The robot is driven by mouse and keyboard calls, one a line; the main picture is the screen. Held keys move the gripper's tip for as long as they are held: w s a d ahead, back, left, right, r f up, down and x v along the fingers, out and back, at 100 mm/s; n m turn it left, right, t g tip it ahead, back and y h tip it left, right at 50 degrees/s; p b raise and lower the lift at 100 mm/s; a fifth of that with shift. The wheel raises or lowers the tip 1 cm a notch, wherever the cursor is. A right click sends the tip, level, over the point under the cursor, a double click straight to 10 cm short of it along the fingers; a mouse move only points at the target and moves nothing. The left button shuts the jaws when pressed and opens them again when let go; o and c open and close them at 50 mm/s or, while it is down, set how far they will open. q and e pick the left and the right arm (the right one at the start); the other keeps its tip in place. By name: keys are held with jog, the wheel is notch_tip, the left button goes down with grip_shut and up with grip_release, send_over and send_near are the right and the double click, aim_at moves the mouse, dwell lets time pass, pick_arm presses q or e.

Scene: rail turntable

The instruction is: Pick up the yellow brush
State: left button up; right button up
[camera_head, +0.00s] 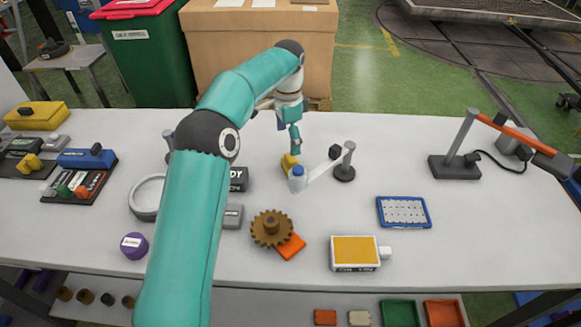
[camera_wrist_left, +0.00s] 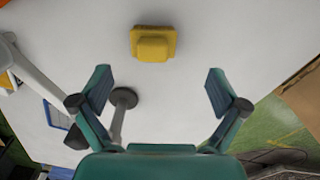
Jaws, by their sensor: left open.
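A small yellow block-shaped thing, which I take for the yellow brush (camera_head: 289,162), lies on the white table near the middle. It also shows in the left wrist view (camera_wrist_left: 153,43) as a stepped yellow block, at the top of the picture. My left gripper (camera_head: 294,143) points down just behind it, with its tips apart from it. In the left wrist view the left gripper (camera_wrist_left: 160,88) is open, with its two fingers wide apart and nothing between them. My right gripper is in neither view.
A grey stand (camera_head: 344,164) with a pale arm is to the right. A brown gear (camera_head: 271,228) lies nearer the front. A cardboard box (camera_head: 260,45) stands behind the table. Free table surrounds the blue-framed tray (camera_head: 404,212).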

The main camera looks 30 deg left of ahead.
aim_at(291, 157)
pick_arm(q)
notch_tip(291, 157, down, 3)
jog(key=shift+s, duration=0.15)
jog(key=f, duration=0.2)
jog(key=d+f, duration=0.1)
jog(key=f, duration=0.1)
jog(key=shift+s+f+p, duration=0.1)
jog(key=shift+f+p, duration=0.1)
jog(key=shift+p, duration=0.15)
jog(key=shift+f, duration=0.55)
jog(key=c, duration=1.4)
jog(key=shift+r, duration=0.15)
